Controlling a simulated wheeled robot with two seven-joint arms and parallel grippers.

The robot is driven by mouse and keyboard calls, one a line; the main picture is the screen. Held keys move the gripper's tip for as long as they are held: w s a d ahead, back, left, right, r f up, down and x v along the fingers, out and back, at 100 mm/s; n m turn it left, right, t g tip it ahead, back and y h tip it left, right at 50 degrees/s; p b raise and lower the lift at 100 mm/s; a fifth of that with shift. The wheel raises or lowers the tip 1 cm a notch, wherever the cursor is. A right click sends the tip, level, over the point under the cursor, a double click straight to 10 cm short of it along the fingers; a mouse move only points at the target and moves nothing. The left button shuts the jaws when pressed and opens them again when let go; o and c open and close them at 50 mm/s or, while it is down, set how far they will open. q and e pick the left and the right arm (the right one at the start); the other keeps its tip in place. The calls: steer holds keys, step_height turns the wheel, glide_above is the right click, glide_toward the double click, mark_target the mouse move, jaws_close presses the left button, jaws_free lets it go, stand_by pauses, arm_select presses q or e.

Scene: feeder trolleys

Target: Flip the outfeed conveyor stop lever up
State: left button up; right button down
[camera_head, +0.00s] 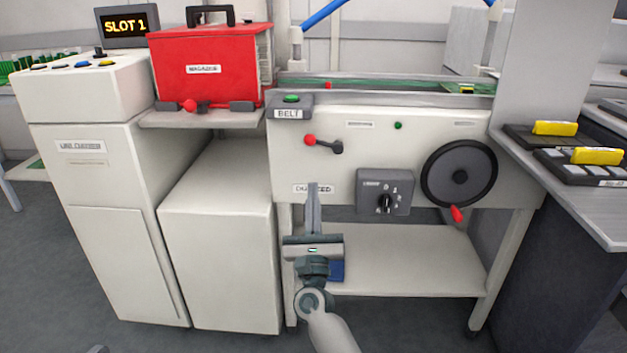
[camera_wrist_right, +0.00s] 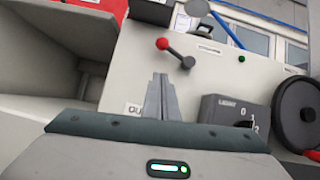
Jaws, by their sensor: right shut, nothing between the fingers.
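The stop lever with a red ball knob (camera_head: 310,140) is on the white front panel of the outfeed conveyor (camera_head: 290,168). Its dark arm runs from a pivot at right to the knob at left, with the knob slightly higher. It also shows in the right wrist view (camera_wrist_right: 163,44), where the knob is up and left of the pivot. My right gripper (camera_head: 313,188) is shut and empty. Its fingertips are below the lever, in front of the OUTFEED label, which they partly cover. In the right wrist view the fingers (camera_wrist_right: 160,78) point up toward the lever, apart from it. My left gripper is not in view.
A rotary switch (camera_head: 386,200) and a black handwheel (camera_head: 459,174) with a red handle sit right of the lever. A green BELT button (camera_head: 291,98) is above it. A red magazine (camera_head: 209,60) stands at left. A lower shelf (camera_head: 410,262) lies under the panel.

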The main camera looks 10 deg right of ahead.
steer(key=shift+v, duration=2.55)
steer(key=shift+d, duration=0.1)
